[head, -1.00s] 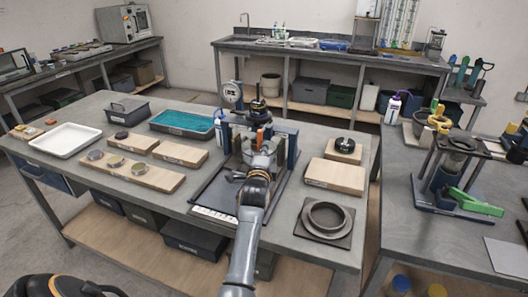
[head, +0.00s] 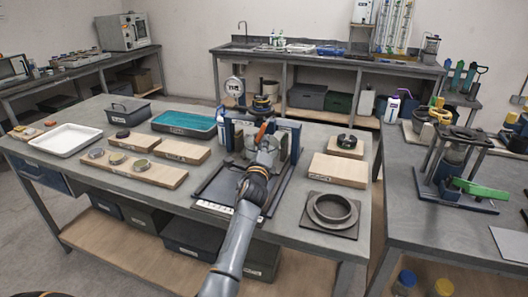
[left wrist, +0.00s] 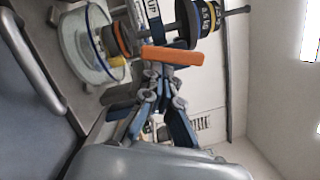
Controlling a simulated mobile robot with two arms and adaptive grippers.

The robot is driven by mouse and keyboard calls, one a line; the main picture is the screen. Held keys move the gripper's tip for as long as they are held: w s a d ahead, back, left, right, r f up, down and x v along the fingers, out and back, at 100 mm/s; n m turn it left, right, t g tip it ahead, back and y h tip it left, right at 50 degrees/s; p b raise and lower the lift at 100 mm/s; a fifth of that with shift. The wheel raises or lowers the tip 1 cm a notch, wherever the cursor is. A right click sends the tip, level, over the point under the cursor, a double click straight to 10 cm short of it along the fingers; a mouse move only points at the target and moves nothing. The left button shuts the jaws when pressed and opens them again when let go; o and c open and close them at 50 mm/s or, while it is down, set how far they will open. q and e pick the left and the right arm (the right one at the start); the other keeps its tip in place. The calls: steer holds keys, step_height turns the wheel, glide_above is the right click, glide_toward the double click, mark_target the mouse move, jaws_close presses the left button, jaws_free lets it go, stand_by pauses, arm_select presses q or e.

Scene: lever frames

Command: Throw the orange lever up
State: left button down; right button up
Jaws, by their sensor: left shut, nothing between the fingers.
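The orange lever (head: 262,131) is on the press-like device (head: 238,130) on the middle table, tilted with its upper end to the right in the head view. My left gripper (head: 266,146) is shut and empty, just in front of the lever and hiding part of the device. Its fingers (left wrist: 160,80) show close beside the lever; I cannot tell whether they touch. My right gripper is out of view.
A ring on a square plate (head: 332,208) and wooden boards (head: 338,170) lie right of the device. A teal tray (head: 184,122) and more boards (head: 134,174) lie left. Another device with a green lever (head: 480,189) stands on the right table.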

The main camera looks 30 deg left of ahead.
arm_select(q)
steer(key=shift+s+a+r+m+t+h+b, duration=0.25)
steer(key=shift+a+m+t+h+b, duration=0.35)
steer(key=shift+m, duration=1.9)
steer(key=shift+s+a+r+m+t+h+b, duration=0.1)
steer(key=shift+a+r+m+t+h+b, duration=0.5)
steer(key=shift+m, duration=1.9)
steer(key=shift+s+a+r+m+t+h+b, duration=0.15)
steer(key=shift+a+m+h, duration=0.8)
steer(key=shift+m, duration=1.55)
steer(key=shift+a+f, duration=0.1)
steer(key=shift+a, duration=0.05)
steer(key=v, duration=1.2)
steer(key=shift+f, duration=0.2)
